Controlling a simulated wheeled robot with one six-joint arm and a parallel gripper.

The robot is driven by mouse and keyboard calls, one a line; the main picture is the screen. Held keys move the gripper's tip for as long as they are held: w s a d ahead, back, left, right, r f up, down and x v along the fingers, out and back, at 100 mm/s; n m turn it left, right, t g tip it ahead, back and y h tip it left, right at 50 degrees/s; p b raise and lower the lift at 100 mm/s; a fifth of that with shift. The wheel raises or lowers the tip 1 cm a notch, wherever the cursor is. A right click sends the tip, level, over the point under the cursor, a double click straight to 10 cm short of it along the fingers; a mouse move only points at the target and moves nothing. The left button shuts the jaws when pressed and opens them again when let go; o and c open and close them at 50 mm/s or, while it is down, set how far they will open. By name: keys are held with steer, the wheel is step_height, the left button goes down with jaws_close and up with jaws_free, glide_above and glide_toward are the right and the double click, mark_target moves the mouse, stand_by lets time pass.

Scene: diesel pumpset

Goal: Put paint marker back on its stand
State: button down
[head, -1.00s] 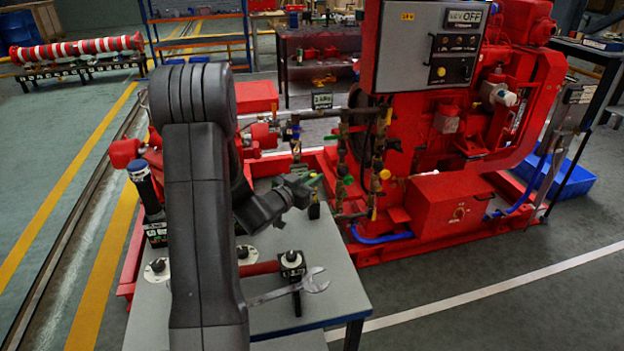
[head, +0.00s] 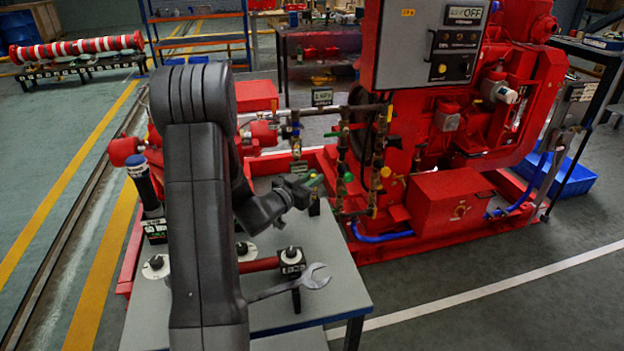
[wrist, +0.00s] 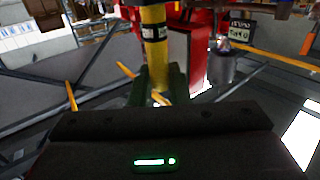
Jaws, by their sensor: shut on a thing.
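My gripper (head: 312,183) is over the far part of the grey table, its green fingers closed. In the wrist view the fingers (wrist: 156,84) are shut on the paint marker (wrist: 153,35), a yellow cylinder with a dark band, which stands roughly upright between them. In the head view the marker is too small and covered to make out clearly. A small black labelled block (head: 314,207) is just below the gripper on the table. It may be the marker's stand; I cannot tell whether the marker touches it.
A wrench (head: 290,284) lies across a black holder at the table's near right. A blue-topped cylinder (head: 143,180) stands at the left in a black holder. The red pumpset (head: 440,200) with pipes and valves is close behind and right of my gripper.

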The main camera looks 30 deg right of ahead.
steer(key=shift+f, duration=0.3)
steer(key=c, duration=1.3)
jaws_free()
steer(key=b+v, duration=0.1)
steer(key=v, duration=1.3)
steer(key=shift+b, duration=0.3)
steer(key=shift+d+r, duration=0.1)
steer(key=shift+d, duration=0.05)
